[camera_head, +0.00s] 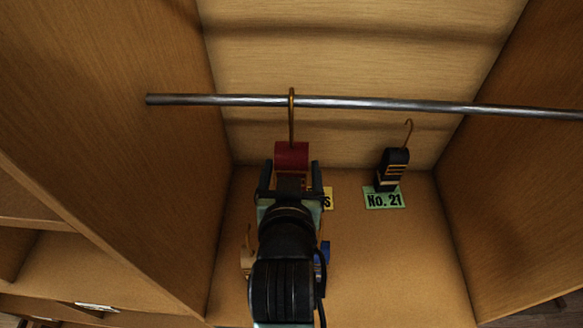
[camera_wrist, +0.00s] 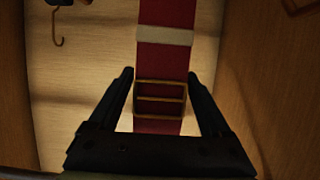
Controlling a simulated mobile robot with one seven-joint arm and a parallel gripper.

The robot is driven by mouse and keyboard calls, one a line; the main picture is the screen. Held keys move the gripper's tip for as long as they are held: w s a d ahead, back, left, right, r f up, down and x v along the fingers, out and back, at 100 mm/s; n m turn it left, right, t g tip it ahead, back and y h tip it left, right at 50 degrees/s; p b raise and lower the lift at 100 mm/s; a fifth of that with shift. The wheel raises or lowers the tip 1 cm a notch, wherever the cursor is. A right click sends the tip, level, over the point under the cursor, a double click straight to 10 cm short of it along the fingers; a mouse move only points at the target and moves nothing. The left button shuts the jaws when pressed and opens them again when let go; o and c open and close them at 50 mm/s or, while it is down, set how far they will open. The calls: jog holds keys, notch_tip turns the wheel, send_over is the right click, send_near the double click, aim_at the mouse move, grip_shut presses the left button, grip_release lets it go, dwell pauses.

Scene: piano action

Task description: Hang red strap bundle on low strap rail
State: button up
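The red strap bundle (camera_head: 291,155) is upright below the low strap rail (camera_head: 400,103), with its brass hook (camera_head: 291,118) reaching up to the rail and its curved top appearing to pass over it. In the wrist view the red strap (camera_wrist: 160,70) shows a pale band and a brass buckle. My gripper (camera_head: 291,185) is at the bundle's lower part. Its fingers (camera_wrist: 161,75) stand on either side of the strap, with narrow gaps showing, so it looks open. My arm hides the area below the bundle.
A black strap bundle with a hook (camera_head: 390,168) stands on the floor by a green "No. 21" label (camera_head: 384,200). A yellow label (camera_head: 327,199), a tan item (camera_head: 247,262) and a blue item (camera_head: 325,250) are partly hidden by my arm. Wooden walls close both sides.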

jog(key=shift+o, duration=0.8)
jog(key=shift+s, duration=0.1)
jog(key=shift+s+r, duration=0.1)
jog(key=shift+s, duration=0.2)
jog(key=p+v, duration=0.7)
jog(key=v, duration=0.5)
